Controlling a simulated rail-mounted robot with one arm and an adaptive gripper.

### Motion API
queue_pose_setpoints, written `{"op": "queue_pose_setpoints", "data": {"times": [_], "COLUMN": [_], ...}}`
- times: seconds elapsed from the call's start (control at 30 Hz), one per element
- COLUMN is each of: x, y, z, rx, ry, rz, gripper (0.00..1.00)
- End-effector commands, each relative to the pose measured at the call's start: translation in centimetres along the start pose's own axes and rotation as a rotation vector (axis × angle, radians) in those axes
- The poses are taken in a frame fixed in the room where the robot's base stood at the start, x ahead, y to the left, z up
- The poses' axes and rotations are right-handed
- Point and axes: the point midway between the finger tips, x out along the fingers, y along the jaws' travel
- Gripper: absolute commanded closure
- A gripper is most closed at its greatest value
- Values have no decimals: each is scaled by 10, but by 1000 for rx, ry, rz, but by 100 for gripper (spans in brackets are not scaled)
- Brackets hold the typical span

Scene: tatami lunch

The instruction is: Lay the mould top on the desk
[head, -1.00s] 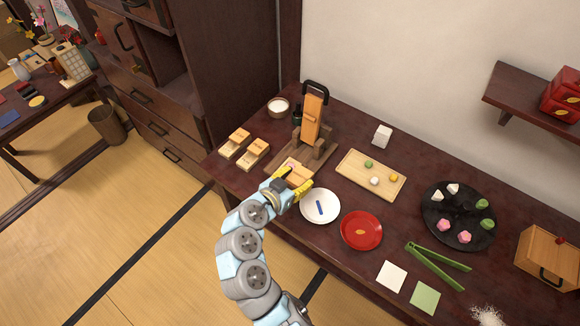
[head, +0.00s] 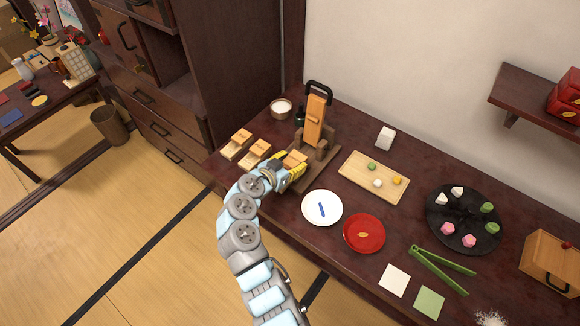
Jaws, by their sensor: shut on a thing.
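My gripper (head: 290,172), with yellow fingers, is shut on a small light-wood block, the mould top (head: 295,160). It is at the front of the wooden press (head: 315,122), over or at the press's base; the height of the block is hard to tell. The fingers and wrist hide part of the block and whatever lies under it. The dark red-brown desk (head: 405,218) spreads around them.
Two light-wood moulds (head: 237,144) (head: 255,153) sit just left of my gripper. A white plate (head: 322,208) with a blue strip, a red plate (head: 364,233) and a wooden tray (head: 358,184) of sweets lie to the right. Bare desk shows near the front left edge.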

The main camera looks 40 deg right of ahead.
Motion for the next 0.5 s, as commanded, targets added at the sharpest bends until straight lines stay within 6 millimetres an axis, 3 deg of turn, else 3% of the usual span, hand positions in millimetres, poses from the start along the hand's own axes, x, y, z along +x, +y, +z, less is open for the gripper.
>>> {"op": "queue_pose_setpoints", "data": {"times": [0.5], "x": [34], "y": [-22], "z": [27], "rx": [-3], "ry": [0], "rz": [1], "gripper": [78]}}
